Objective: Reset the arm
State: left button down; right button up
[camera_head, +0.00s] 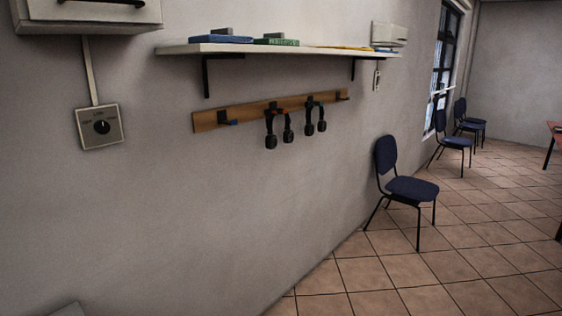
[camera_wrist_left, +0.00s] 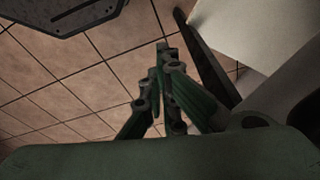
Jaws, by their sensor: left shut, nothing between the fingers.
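My left gripper (camera_wrist_left: 162,52) shows in the left wrist view, with its green and dark fingers drawn together at the tips and nothing between them. Tiled floor lies below and around it. Neither gripper shows in the head view. My right gripper is in neither view. On the wall in the head view, a wooden rail (camera_head: 205,121) carries dark hooks.
A white shelf (camera_head: 190,49) with blue and green items is above the rail. A switch box (camera_head: 100,126) is on the wall at left, below a white cabinet (camera_head: 90,12). A blue chair (camera_head: 411,188) stands on the tiled floor (camera_head: 395,270) at right. Open floor lies around it.

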pick_arm(q)
jog(key=s+a+f+g, duration=0.1)
jog(key=s+a+f, duration=0.2)
jog(key=s+f, duration=1.4)
jog(key=shift+s, duration=0.2)
